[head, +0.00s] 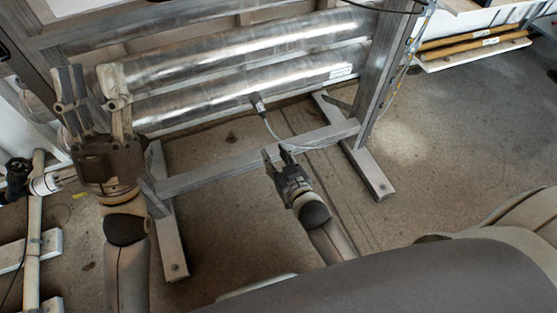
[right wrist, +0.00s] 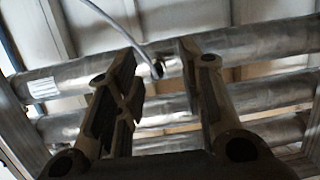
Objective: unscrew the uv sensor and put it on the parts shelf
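The uv sensor (head: 257,103) is a small dark cylinder on the lowest metal tube (head: 210,103) of the reactor. A grey cable runs from its lower end to the right. In the right wrist view the sensor (right wrist: 157,69) shows small between the fingers, farther off. My right gripper (head: 273,157) is open and empty, below the sensor and apart from it. My left gripper (head: 90,82) is open and empty, in front of the rack's left side. Which surface is the parts shelf is not certain; a low white shelf (head: 445,64) stands at the upper right.
The metal rack has a crossbar (head: 260,156) and feet (head: 365,172) on the floor near my right gripper. The cable (head: 318,146) hangs near the crossbar. Brown rods (head: 470,47) lie on the white shelf. Pipes stand at the lower left. The floor at right is clear.

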